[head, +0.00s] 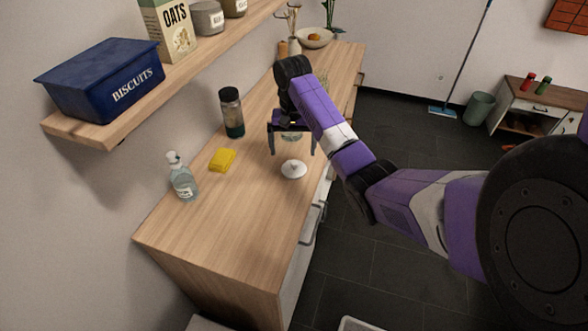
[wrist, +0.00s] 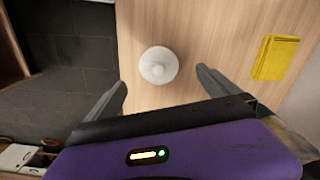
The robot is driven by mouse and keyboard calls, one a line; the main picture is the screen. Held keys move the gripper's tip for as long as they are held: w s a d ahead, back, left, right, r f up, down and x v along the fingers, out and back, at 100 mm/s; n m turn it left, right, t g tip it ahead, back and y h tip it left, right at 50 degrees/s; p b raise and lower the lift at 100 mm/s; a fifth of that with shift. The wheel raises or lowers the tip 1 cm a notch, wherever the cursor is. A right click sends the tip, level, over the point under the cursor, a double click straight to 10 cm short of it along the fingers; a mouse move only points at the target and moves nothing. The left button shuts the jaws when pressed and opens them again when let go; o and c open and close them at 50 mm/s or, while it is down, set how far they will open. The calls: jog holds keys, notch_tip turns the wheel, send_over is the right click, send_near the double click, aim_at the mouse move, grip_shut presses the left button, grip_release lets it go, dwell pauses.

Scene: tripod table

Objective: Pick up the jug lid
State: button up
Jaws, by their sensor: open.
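The jug lid (head: 293,170) is a small white round lid with a knob on top, lying on the wooden counter (head: 230,220) near its front edge. It also shows in the wrist view (wrist: 158,65), knob towards the camera, just beyond and between the two fingers. My gripper (head: 293,153) is open and empty, pointing down above the counter, slightly behind the lid in the head view. The fingers also show in the wrist view (wrist: 160,82), spread wide on both sides and apart from the lid.
A yellow sponge (head: 222,159), a soap bottle (head: 181,176) and a dark-capped bottle (head: 231,112) stand left of the lid. A shelf (head: 90,130) with a blue biscuit tin (head: 100,80) overhangs the left. The counter's near end is clear.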

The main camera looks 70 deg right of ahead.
aim_at(294, 163)
jog(key=f, duration=0.2)
jog(key=f+p, duration=0.1)
jog(key=f, duration=0.4)
jog(key=shift+s+d+f, duration=0.15)
jog(key=shift+d+f, duration=0.05)
jog(key=shift+d, duration=0.05)
jog(key=c, duration=1.5)
jog(key=shift+r, duration=0.15)
jog(key=shift+c, duration=0.2)
